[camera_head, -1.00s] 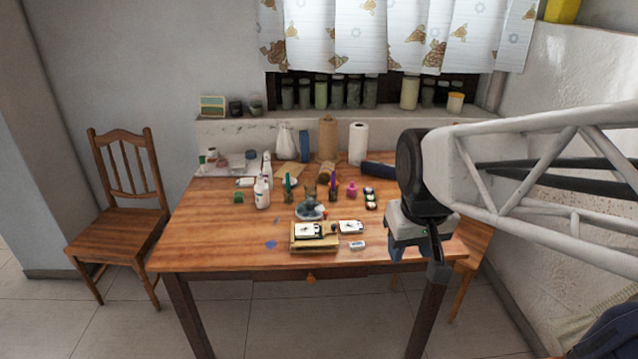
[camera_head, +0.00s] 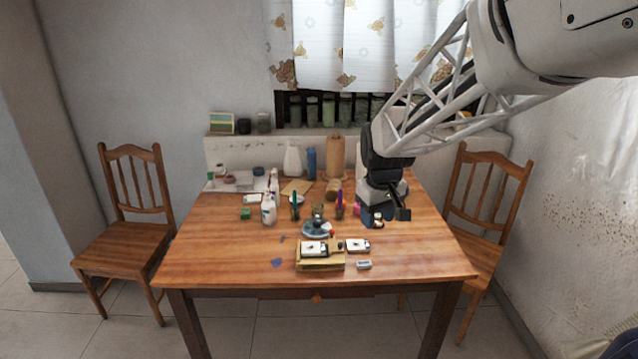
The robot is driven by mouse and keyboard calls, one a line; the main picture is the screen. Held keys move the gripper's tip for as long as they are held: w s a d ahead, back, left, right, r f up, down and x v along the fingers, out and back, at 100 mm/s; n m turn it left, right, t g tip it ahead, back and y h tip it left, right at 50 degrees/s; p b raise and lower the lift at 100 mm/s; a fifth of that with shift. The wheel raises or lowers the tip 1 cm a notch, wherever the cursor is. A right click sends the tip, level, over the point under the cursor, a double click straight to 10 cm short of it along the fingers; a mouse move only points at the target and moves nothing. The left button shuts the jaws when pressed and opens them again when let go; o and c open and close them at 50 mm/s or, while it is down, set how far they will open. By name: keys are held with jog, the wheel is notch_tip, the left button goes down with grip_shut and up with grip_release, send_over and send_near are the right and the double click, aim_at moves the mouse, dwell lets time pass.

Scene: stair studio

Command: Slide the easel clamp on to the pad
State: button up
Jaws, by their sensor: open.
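A small wooden table easel (camera_head: 320,265) lies near the front middle of the table. A white pad (camera_head: 313,248) with a dark mark rests on it. A dark fitting at the pad's right side may be the clamp, but it is too small to tell. A second small white card-like piece (camera_head: 357,245) with a dark part lies just right of the easel. My gripper (camera_head: 387,215) is open, above the table's right half, behind and to the right of the easel, apart from it. It looks empty and partly hides small jars behind it.
The wooden table (camera_head: 220,255) is clear at front left and front right. Chairs (camera_head: 133,230) stand at both sides.

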jog(key=w+a+f+n, duration=0.25)
jog(key=w+f, duration=0.55)
jog(key=w, duration=0.6)
jog(key=n+g, duration=0.1)
jog(key=n, duration=0.1)
send_near(340, 243)
jog(key=shift+s+d+f, duration=0.15)
jog(key=shift+s+f, duration=0.1)
jog(key=shift+f, duration=0.1)
jog(key=shift+w+f, duration=0.3)
jog(key=shift+f, duration=0.15)
jog(key=shift+f, duration=3.85)
grip_shut()
